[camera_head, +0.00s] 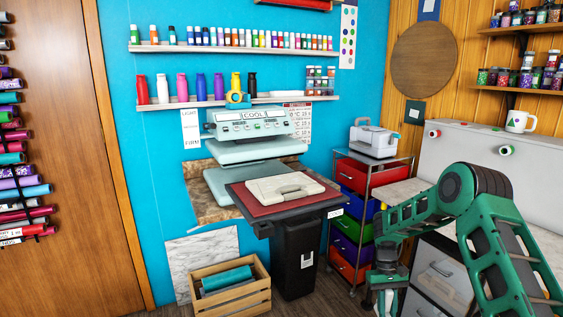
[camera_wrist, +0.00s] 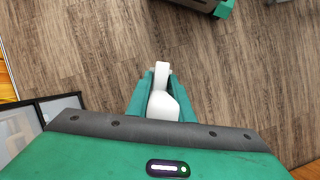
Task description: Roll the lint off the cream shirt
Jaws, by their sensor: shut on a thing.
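The cream shirt (camera_head: 283,188) appears as a flat, folded cream shape on the red pad (camera_head: 247,202) of the heat press (camera_head: 245,124). Any lint on it is too small to make out. My gripper (camera_head: 388,290) hangs low at the right in the head view, well apart from the shirt. In the wrist view my gripper (camera_wrist: 161,92) is shut on a white thing (camera_wrist: 162,104), which looks like the lint roller's handle. The fingers hide part of it. Below it only bare floor shows.
A drawer cart (camera_head: 350,205) with coloured drawers stands between the press and my arm. A wooden crate (camera_head: 232,297) with teal rolls sits on the floor at the press's front left. Brown plank floor (camera_wrist: 80,50) is clear under my gripper.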

